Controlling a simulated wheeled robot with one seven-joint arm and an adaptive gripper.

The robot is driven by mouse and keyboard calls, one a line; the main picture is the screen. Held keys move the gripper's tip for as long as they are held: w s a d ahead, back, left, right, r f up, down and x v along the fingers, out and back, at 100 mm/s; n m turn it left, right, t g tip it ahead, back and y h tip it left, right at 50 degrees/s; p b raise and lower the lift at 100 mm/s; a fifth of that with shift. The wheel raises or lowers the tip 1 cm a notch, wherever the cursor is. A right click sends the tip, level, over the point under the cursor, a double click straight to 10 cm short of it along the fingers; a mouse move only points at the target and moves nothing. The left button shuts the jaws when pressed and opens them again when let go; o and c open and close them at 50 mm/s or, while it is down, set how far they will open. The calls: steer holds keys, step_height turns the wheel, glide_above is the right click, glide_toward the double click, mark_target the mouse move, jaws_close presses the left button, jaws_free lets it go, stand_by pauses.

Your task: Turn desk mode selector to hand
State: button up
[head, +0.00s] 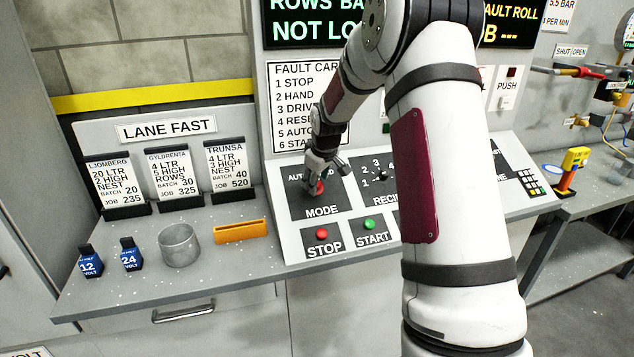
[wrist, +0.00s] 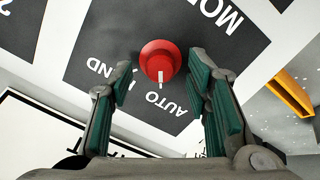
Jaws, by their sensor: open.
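The mode selector is a red round knob (wrist: 160,58) with a white pointer mark, on a dark MODE panel (wrist: 100,30) of the sloping desk. In the wrist view its pointer is directed towards the AUTO label. Another label, ending in "ND", is partly hidden by the left finger. My gripper (wrist: 160,70) is open, with its green-padded fingers on either side of the knob and visible gaps between. In the head view my gripper (head: 322,165) is over the MODE panel, and the red knob (head: 317,187) shows just below it.
A red STOP button (head: 322,233) and green START button (head: 369,224) sit below the MODE panel. A recipe dial (head: 381,177) is close on the right. An orange tray (head: 240,231), a metal cup (head: 179,245) and two blue-labelled blocks stand on the left bench.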

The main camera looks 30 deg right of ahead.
steer(key=shift+w+d+f, duration=0.1)
steer(key=shift+w+f, duration=0.15)
steer(key=shift+f, duration=0.35)
jaws_close()
